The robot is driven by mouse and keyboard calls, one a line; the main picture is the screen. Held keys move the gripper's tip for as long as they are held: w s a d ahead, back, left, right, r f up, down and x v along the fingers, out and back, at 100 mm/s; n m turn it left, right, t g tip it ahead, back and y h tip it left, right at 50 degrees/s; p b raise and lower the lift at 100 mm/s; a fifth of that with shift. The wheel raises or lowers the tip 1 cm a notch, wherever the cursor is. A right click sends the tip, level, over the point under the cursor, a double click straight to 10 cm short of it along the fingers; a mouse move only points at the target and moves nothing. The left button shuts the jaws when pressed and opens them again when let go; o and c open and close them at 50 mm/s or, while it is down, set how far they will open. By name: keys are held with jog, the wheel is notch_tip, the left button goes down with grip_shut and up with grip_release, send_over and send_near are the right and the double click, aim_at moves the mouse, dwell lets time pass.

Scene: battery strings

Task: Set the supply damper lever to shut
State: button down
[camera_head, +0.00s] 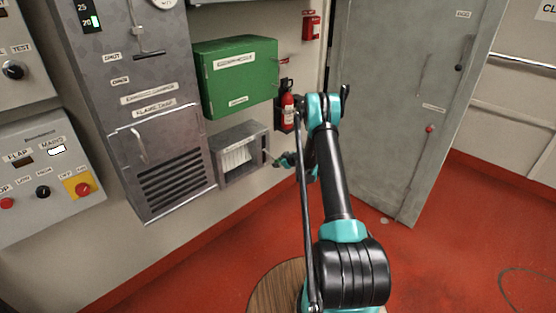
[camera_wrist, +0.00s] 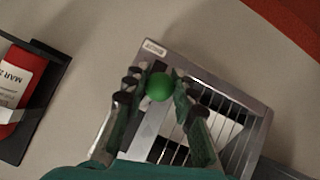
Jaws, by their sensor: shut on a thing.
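A grey framed louvre box (camera_head: 220,172) is set low on the wall in the head view, with pale slats inside. It also shows in the wrist view (camera_wrist: 262,118), tilted, with a small unreadable label at its corner. A round green knob (camera_wrist: 159,87) shows in the wrist view in front of the box's edge; I take it for the damper lever's end. My gripper (camera_wrist: 157,92) is shut on the knob, with fingers on both sides of it. In the head view my gripper (camera_head: 279,161) is at the box's right side. The lever's shaft is mostly hidden.
A red extinguisher (camera_head: 288,108) hangs close above my gripper and shows at left in the wrist view (camera_wrist: 14,88). A green cabinet (camera_head: 238,85) is above the box. A grey door (camera_head: 385,120) is at right.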

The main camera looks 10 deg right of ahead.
jog(key=shift+w+a+f+t+y, duration=0.25)
jog(key=shift+w+a+f+t, duration=0.15)
jog(key=shift+f, duration=0.45)
jog(key=shift+w+a+f+t+y, duration=0.35)
jog(key=shift+f+t, duration=0.1)
jog(key=shift+f, duration=0.4)
jog(key=shift+w+a+f+t+y, duration=0.25)
jog(key=shift+w+f+t, duration=0.2)
jog(key=shift+f, duration=0.4)
jog(key=shift+a, duration=0.1)
jog(key=c, duration=1.2)
grip_release()
jog(key=shift+v, duration=3.85)
